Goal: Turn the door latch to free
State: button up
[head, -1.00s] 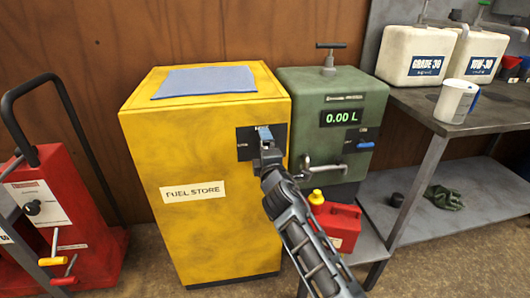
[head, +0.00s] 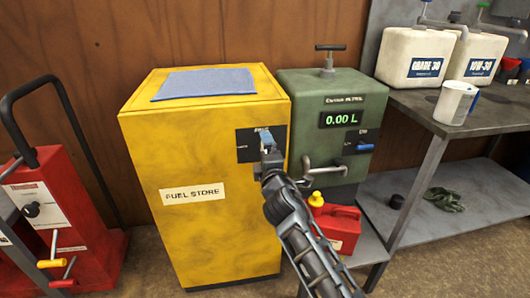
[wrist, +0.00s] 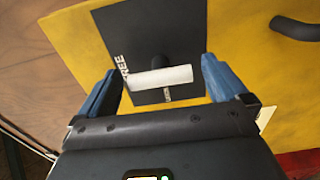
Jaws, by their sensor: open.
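The yellow fuel store cabinet (head: 205,235) stands in the middle of the head view. Its black latch plate (head: 247,138) is on the front, near the upper right corner, and is partly hidden by my gripper (head: 266,141). In the wrist view, the plate (wrist: 128,38) bears the word FREE by its left edge and another label, mostly covered, below. The latch (wrist: 160,78) is a pale bar on a dark pivot, lying nearly level in this view. My gripper (wrist: 161,68) is open, with one blue finger beyond each end of the bar. I cannot tell whether either finger touches it.
A green dispenser (head: 345,105) with a crank stands close on the cabinet's right. A red fuel can (head: 338,225) sits below it. A red wheeled machine (head: 70,215) is at left. A grey workbench (head: 425,112) with white jugs is at right. A blue cloth (head: 205,82) lies on the cabinet.

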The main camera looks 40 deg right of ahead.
jog(key=v, duration=0.6)
jog(key=shift+s, duration=0.2)
jog(key=shift+a, duration=0.2)
jog(key=s+a+f+m+y+p, duration=0.1)
jog(key=s+a+f+y+p, duration=0.15)
jog(key=s+a, duration=0.6)
jog(key=s+a+f+m+y+p, duration=0.1)
jog(key=s+a+f+m+y, duration=0.25)
jog(key=s, duration=0.75)
jog(key=s+a+r+m+y+p, duration=0.1)
jog(key=s+a+r+m+y, duration=0.1)
jog(key=s+r, duration=0.5)
jog(key=s+a+r+m+y+p, duration=0.2)
jog(key=s+a+r+m, duration=0.2)
jog(key=s, duration=1)
notch_tip(320, 180, up, 3)
jog(key=a, duration=0.2)
jog(key=shift+a, duration=0.3)
jog(key=shift+s+f+m, duration=0.1)
jog(key=shift+f+m, duration=0.05)
jog(key=shift+m, duration=0.1)
